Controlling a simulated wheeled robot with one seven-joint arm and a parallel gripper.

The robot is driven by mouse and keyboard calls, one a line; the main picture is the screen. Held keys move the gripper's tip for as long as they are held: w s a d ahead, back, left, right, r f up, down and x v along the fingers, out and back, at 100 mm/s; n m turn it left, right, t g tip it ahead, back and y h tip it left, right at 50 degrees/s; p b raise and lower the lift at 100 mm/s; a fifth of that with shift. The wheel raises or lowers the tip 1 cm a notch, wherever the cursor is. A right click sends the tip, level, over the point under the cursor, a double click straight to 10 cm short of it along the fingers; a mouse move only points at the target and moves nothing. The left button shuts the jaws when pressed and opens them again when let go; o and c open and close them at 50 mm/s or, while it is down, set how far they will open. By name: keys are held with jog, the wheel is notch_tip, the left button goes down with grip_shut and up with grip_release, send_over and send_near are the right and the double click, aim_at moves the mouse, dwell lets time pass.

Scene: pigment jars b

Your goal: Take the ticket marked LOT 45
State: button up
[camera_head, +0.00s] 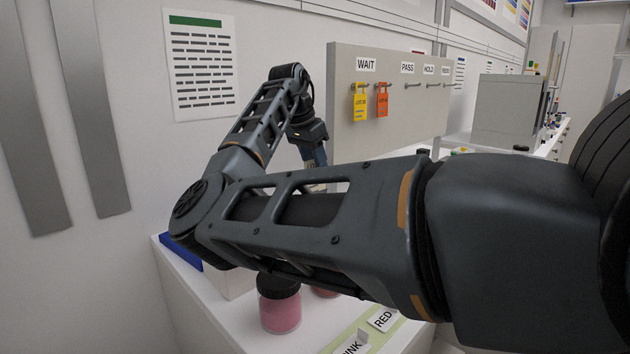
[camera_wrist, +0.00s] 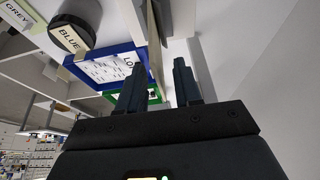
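A yellow ticket (camera_head: 360,102) and an orange ticket (camera_head: 382,99) hang from pegs on a grey board (camera_head: 345,140); their print is too small to read. In the wrist view a white card in a blue frame (camera_wrist: 98,68) shows the letters "LO", the rest cut off, so I cannot tell its number. My gripper (camera_wrist: 158,78) is open, its two fingers apart. A thin upright panel edge (camera_wrist: 155,40) shows beyond the gap between them. In the head view my arm hides much of the bench, and my fingers are mostly hidden.
A pink jar (camera_head: 280,308) stands on the white bench near PINK and RED labels. A dark-lidded jar (camera_wrist: 72,32) is near the BLUE label. A green-framed item (camera_wrist: 118,97) is below the blue frame. A grey cabinet (camera_head: 505,108) stands farther right.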

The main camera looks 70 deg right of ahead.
jog(key=shift+x, duration=1.1)
grip_shut()
